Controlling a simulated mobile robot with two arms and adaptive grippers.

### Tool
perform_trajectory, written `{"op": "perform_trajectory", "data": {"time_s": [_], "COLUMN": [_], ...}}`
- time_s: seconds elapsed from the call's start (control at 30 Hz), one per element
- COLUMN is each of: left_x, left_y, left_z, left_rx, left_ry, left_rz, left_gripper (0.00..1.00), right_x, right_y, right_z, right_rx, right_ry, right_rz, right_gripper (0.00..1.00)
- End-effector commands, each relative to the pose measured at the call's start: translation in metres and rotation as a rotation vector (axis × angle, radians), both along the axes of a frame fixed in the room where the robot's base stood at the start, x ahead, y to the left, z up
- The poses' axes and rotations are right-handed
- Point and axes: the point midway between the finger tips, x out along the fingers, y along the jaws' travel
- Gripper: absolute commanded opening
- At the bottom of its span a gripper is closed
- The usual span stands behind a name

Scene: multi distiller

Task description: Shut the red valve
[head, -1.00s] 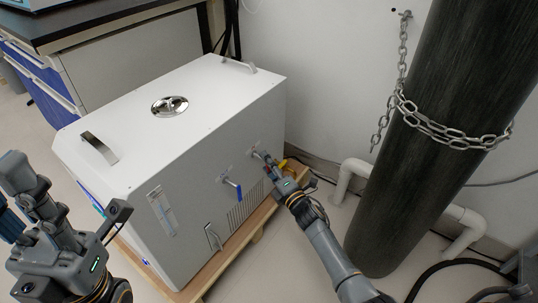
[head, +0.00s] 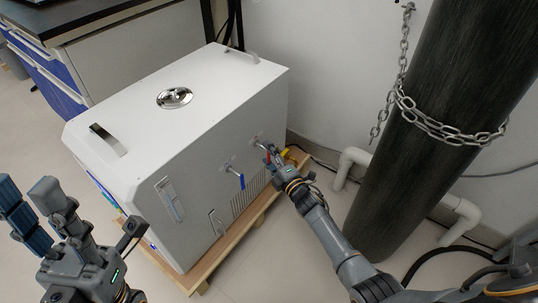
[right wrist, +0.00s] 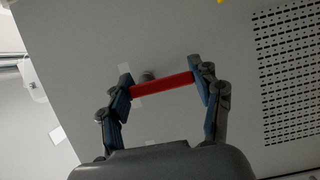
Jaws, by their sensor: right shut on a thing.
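The red valve handle (right wrist: 162,84) is a red bar on the front of the white distiller box. In the right wrist view it spans the space between the two blue finger pads of my right gripper (right wrist: 162,76), which is shut on its ends. In the head view my right gripper (head: 270,156) is at the box front and mostly hides the red handle. The white distiller box (head: 130,150) stands on a wooden pallet. My left gripper (head: 28,190) is open and empty at the lower left, apart from the box.
A valve with a blue handle (head: 241,181) hangs left of the red one. A dark chained cylinder (head: 435,130) and white pipes (head: 345,166) stand to the right. A bench (head: 130,45) is behind left.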

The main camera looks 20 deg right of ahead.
Motion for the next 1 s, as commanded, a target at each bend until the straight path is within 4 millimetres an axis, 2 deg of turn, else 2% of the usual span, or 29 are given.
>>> {"op": "perform_trajectory", "data": {"time_s": [0.03, 0.1, 0.13, 0.57, 0.77, 1.0], "left_x": [0.0, 0.0, 0.0, 0.0, 0.0, 0.0], "left_y": [0.0, 0.0, 0.0, 0.0, 0.0, 0.0], "left_z": [0.0, 0.0, 0.0, 0.001, 0.001, 0.001], "left_rx": [0.0, 0.0, 0.0, 0.0, 0.0, 0.0], "left_ry": [0.0, 0.0, 0.0, -0.002, -0.001, -0.001], "left_rz": [0.0, 0.0, 0.0, 0.001, 0.001, 0.0], "left_gripper": [0.36, 0.36, 0.36, 0.36, 0.36, 0.36], "right_x": [0.001, 0.001, 0.001, -0.006, -0.036, -0.085], "right_y": [0.0, 0.0, 0.0, -0.002, -0.01, -0.024], "right_z": [0.001, 0.001, 0.001, -0.001, -0.001, -0.001], "right_rx": [0.004, 0.004, 0.003, 0.0, -0.001, 0.0], "right_ry": [-0.001, -0.001, -0.001, 0.001, 0.002, 0.001], "right_rz": [-0.001, -0.001, -0.001, -0.001, 0.001, 0.0], "right_gripper": [0.7, 0.84, 0.88, 0.88, 0.88, 0.88]}}
